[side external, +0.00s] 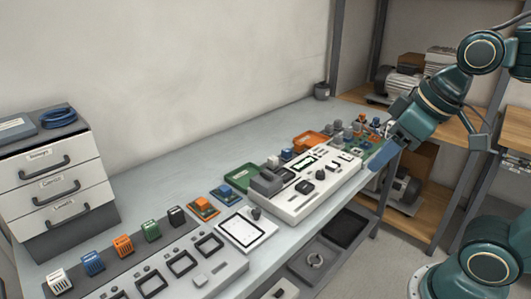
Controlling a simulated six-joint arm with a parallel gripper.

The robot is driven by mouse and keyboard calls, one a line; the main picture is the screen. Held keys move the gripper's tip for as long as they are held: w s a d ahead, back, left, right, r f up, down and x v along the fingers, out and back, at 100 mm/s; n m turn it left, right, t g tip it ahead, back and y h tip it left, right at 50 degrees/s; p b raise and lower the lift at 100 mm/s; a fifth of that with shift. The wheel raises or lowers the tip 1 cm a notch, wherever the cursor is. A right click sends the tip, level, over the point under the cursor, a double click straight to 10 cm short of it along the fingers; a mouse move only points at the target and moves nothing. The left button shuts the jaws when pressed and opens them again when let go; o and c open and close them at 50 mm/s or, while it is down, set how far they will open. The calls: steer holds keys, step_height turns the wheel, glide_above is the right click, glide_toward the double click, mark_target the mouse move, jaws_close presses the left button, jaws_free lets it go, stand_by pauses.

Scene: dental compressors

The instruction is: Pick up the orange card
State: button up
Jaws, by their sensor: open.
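An orange upright module (122,245) stands in a row of coloured modules at the front left. I cannot tell for sure which of these is the orange card. My gripper (382,152) is at the far right end of the bench, near a green board with parts, well away from all of them. It is open; its fingertips are small and partly hidden.
A white panel device (305,188) stands on the bench between my gripper and the orange boards. Green (240,177) and orange (310,140) trays lie behind it. A white drawer unit (62,188) stands at left.

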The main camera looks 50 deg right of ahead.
steer(key=w+a+r+n+g, duration=0.1)
steer(key=w+r+n, duration=0.15)
steer(key=w, duration=0.35)
steer(key=w+a+r+n+g, duration=0.1)
steer(key=w+r+n, duration=0.15)
steer(key=w, duration=0.45)
steer(key=n+g, duration=0.3)
steer(key=n, duration=0.9)
glide_above(201, 201)
step_height(201, 201, down, 19)
steer(key=shift+r, duration=0.2)
steer(key=shift+f, duration=4.3)
steer(key=shift+f, duration=0.1)
